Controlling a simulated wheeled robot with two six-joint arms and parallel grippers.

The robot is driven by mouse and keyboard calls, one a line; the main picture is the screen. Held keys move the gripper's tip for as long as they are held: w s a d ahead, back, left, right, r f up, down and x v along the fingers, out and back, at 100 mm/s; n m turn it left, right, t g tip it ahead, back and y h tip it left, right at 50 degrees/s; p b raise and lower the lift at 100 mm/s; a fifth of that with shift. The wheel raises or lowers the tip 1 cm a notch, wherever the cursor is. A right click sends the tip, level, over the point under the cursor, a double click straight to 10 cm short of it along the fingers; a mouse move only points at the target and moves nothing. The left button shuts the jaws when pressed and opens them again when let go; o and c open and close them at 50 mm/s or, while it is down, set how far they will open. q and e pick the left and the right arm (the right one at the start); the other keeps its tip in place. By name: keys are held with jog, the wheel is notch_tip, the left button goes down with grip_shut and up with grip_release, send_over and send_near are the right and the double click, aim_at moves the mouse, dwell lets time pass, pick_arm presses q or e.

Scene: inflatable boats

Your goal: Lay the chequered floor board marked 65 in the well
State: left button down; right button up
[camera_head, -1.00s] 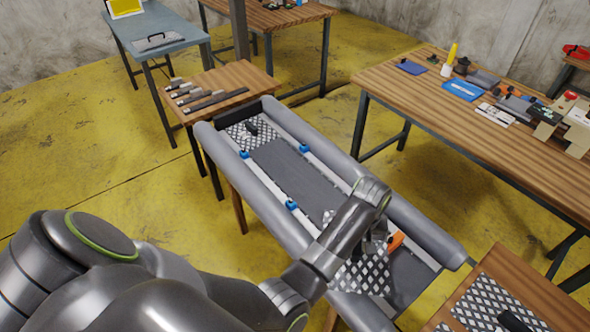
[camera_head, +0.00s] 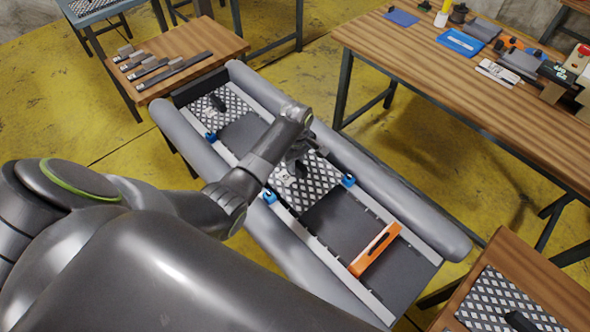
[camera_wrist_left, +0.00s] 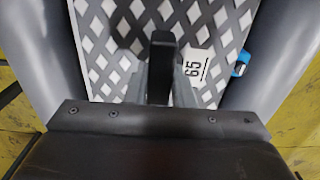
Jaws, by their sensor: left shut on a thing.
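The chequered floor board marked 65 (camera_wrist_left: 145,45) fills the left wrist view, its white 65 label (camera_wrist_left: 195,66) right of the handle (camera_wrist_left: 162,55). In the head view this board (camera_head: 320,183) is between the grey tubes, over the middle of the boat's well (camera_head: 345,225). I cannot tell whether it rests on the floor or hangs just above. My left gripper (camera_head: 294,168) is shut on its handle; my arm hides part of the board. Another chequered board (camera_head: 222,103) lies at the well's far end. My right gripper is not in view.
An orange bar (camera_head: 375,250) spans the well's near end. Blue clamps (camera_head: 348,181) sit along the well's edges. Another chequered board (camera_head: 490,300) is on the right front table. A side table (camera_head: 190,50) holds dark bars. The tool table (camera_head: 440,85) stands right of the boat.

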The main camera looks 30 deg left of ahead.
aim_at(297, 170)
pick_arm(q)
notch_tip(297, 170, down, 4)
jog(key=shift+f, duration=0.1)
jog(key=shift+f+b, duration=0.25)
jog(key=shift+b, duration=0.05)
jog(key=shift+w+f, duration=0.1)
jog(key=shift+f, duration=0.2)
jog(key=c, duration=1.3)
grip_release()
jog(key=shift+o, duration=0.2)
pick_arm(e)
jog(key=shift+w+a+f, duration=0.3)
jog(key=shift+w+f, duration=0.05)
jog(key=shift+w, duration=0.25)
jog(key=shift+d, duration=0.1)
